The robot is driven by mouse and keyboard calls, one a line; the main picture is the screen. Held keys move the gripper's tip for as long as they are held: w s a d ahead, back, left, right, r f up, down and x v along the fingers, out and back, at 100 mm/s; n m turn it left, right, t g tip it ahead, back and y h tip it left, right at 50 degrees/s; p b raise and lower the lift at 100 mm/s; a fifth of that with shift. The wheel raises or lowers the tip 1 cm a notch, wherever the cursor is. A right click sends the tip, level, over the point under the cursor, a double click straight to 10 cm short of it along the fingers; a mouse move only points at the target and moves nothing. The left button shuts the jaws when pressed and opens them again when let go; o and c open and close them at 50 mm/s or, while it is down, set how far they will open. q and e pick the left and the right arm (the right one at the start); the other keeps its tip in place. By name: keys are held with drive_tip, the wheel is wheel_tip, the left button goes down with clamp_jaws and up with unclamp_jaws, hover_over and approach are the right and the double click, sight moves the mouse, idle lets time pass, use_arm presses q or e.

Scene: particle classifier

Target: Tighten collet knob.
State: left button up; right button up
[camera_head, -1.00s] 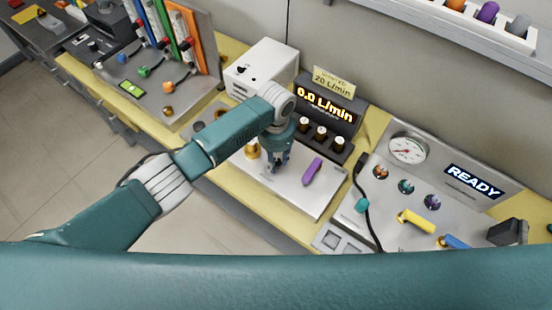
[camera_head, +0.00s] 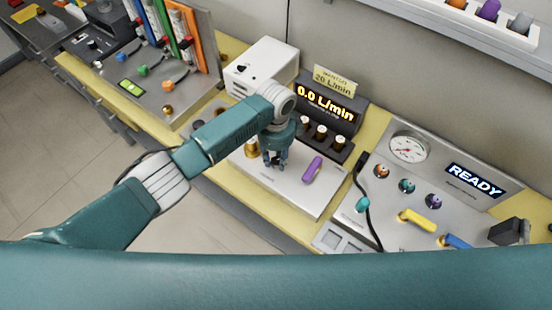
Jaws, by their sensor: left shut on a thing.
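My left gripper (camera_head: 275,163) comes in from the left and points down at the pale metal plate (camera_head: 298,196) in the middle of the bench. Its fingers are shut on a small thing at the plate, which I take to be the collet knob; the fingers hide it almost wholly. A brass fitting (camera_head: 252,150) stands just left of the fingers. My right gripper is not in view.
A dark flow display (camera_head: 328,103) reading 0.0 L/min and a white box (camera_head: 262,67) stand behind the plate. At right is a panel (camera_head: 400,188) with a gauge, a READY screen and a black cable. A valve panel (camera_head: 178,92) stands at left.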

sight(276, 161)
use_arm(q)
drive_tip(key=m+b, duration=0.1)
drive_tip(key=m, duration=0.4)
drive_tip(key=shift+w+m, duration=0.1)
drive_tip(key=shift+m, duration=0.2)
drive_tip(key=m+b, duration=0.1)
drive_tip(key=m, duration=0.5)
drive_tip(key=shift+b, duration=0.4)
drive_tip(key=o, duration=1.1)
drive_tip(key=shift+o, duration=0.2)
wheel_tip(276, 161, up, 12)
